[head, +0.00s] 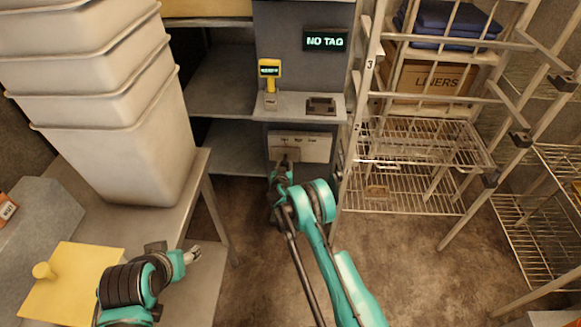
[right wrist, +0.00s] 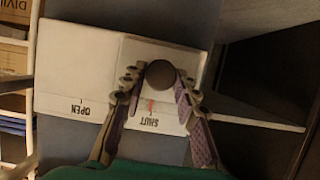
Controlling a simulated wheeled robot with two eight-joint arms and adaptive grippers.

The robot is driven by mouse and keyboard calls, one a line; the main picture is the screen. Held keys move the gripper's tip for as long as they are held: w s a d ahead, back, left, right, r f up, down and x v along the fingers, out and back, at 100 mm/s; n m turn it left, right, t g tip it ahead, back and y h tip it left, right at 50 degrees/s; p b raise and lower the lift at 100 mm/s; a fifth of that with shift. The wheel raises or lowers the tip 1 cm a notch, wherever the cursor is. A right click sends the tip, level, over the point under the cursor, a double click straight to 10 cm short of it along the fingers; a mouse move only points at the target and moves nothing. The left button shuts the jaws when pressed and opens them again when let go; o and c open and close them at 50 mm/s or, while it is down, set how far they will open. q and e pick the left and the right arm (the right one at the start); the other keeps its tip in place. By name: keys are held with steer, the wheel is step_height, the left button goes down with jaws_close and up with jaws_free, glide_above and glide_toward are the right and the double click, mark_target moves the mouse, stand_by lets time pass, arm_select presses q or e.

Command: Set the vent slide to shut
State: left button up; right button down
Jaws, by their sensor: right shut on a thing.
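The vent slide is a pale panel (right wrist: 137,52) on a grey upright face, with a dark round knob (right wrist: 160,73). The white panel also shows in the head view (head: 313,149), low under the counter. In the right wrist view, the words OPEN and SHUT are printed upside down along its strip. A red mark (right wrist: 151,105) by the knob lines up with SHUT. My right gripper (right wrist: 158,78) is shut on the knob, with a finger on each side. My left gripper (head: 193,254) is over the table at left, apart from the slide; its jaw gap is too small to judge.
A counter (head: 338,101) with a yellow handheld device (head: 270,73) stands above the slide. A wire rack (head: 410,187) stands close on the right. Stacked white bins (head: 120,150) and a yellow board (head: 70,283) are on the left table. The floor between is clear.

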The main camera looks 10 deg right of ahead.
steer(key=shift+w+a, duration=0.1)
steer(key=shift+a, duration=0.25)
steer(key=c, duration=1.2)
jaws_free()
steer(key=shift+w+a, duration=0.1)
steer(key=shift+o, duration=0.2)
steer(key=v, duration=1.2)
